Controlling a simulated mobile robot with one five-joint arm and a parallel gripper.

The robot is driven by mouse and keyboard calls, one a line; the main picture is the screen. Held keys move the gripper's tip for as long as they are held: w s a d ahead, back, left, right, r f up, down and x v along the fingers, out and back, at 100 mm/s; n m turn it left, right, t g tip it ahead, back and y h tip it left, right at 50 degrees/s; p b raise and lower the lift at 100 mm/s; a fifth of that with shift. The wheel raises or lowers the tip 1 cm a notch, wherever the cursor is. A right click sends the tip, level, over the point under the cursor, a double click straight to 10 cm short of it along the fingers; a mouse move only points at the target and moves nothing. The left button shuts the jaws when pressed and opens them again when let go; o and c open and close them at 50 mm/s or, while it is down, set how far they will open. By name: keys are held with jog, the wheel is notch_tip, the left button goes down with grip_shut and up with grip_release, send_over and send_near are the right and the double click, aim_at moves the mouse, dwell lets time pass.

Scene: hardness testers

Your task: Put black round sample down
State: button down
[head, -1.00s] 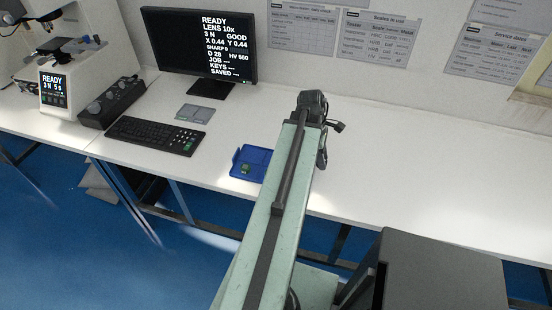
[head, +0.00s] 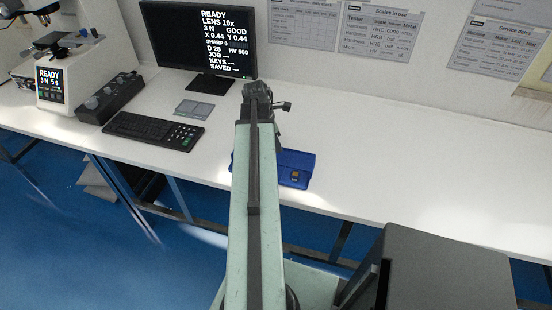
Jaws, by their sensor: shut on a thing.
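My arm reaches out over the white bench, and my gripper (head: 262,98) is at its far end, mostly hidden behind my own wrist and arm. It is shut, with the black round sample in it; the sample itself is hidden from this view. A blue tray (head: 305,160) lies on the bench near its front edge, partly covered by my arm. Its right part shows, with a small dark piece with an orange mark (head: 295,177) at the front. My gripper is beyond the tray, farther back over the bench.
A grey flat plate (head: 193,109) lies left of my gripper. A keyboard (head: 150,131), a black control box (head: 108,98), a monitor (head: 165,45) and a white tester (head: 85,80) stand left. The bench (head: 400,155) is clear at right. A dark cabinet (head: 450,270) stands in front.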

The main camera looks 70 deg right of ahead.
jog(key=shift+f, duration=0.15)
notch_tip(320, 180, down, 4)
jog(key=b, duration=0.3)
jog(key=shift+b, duration=0.4)
jog(key=c, duration=1.3)
grip_release()
jog(key=shift+o, duration=0.2)
jog(key=shift+r, duration=0.2)
jog(key=p+v, duration=1.2)
jog(key=shift+r, duration=0.1)
